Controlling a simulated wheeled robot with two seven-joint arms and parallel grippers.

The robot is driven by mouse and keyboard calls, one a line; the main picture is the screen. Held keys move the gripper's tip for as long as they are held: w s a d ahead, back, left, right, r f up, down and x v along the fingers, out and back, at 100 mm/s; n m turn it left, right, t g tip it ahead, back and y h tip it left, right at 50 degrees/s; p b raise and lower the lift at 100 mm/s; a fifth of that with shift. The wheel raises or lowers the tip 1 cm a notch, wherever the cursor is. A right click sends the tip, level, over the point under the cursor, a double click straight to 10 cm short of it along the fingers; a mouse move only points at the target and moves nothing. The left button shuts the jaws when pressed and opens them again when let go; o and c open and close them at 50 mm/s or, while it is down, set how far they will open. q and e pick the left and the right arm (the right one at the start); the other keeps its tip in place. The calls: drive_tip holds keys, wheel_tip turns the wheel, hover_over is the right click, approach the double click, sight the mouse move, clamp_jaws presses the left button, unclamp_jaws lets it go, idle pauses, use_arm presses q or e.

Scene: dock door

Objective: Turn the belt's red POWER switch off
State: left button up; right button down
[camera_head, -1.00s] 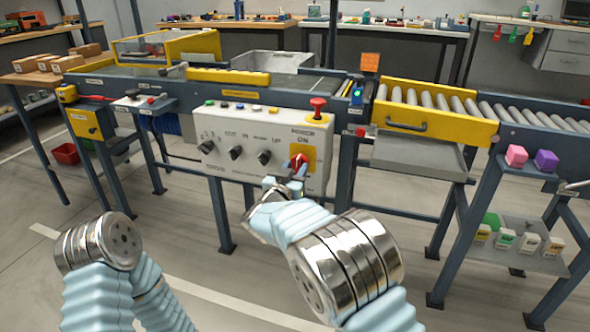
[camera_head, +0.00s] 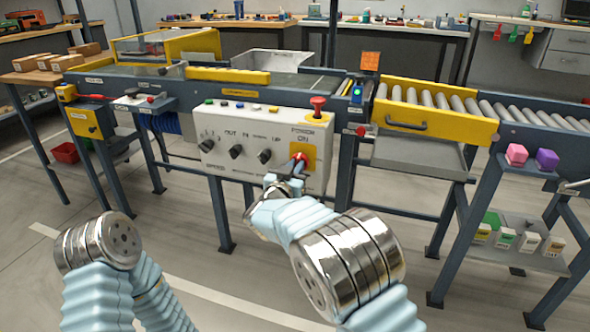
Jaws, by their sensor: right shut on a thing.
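The red POWER switch (camera_head: 299,157) is on a yellow plate at the right of the white control panel (camera_head: 225,160), under the printed words POWER and ON. My right gripper (camera_head: 297,170) is at the switch, shut on it from below and in front. The fingers cover part of the switch, so its exact angle is hard to tell. The word ON above it is readable. My left arm shows at the lower left, but its gripper is not in view.
A red mushroom button (camera_head: 318,104) stands on the panel's top right corner, close above the switch. Black knobs (camera_head: 236,152) are to the left. A yellow-sided roller conveyor (camera_head: 430,118) runs to the right. The floor in front is clear.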

drive_tip(key=shift+d+f+m+b, duration=0.1)
drive_tip(key=shift+f+m+b, duration=0.05)
drive_tip(key=shift+m+b, duration=2.6)
drive_tip(key=shift+d+f+m+b, duration=0.1)
drive_tip(key=shift+m+b, duration=2.1)
drive_tip(key=shift+m, duration=0.9)
drive_tip(key=shift+f+m+b, duration=0.15)
drive_tip(key=shift+m+b, duration=2.35)
drive_tip(key=shift+m, duration=0.45)
drive_tip(key=shift+s, duration=0.1)
drive_tip(key=c, duration=1.1)
unclamp_jaws()
drive_tip(key=shift+r, duration=0.1)
drive_tip(key=shift+c, duration=0.2)
drive_tip(key=v, duration=1.3)
drive_tip(key=shift+s, duration=0.35)
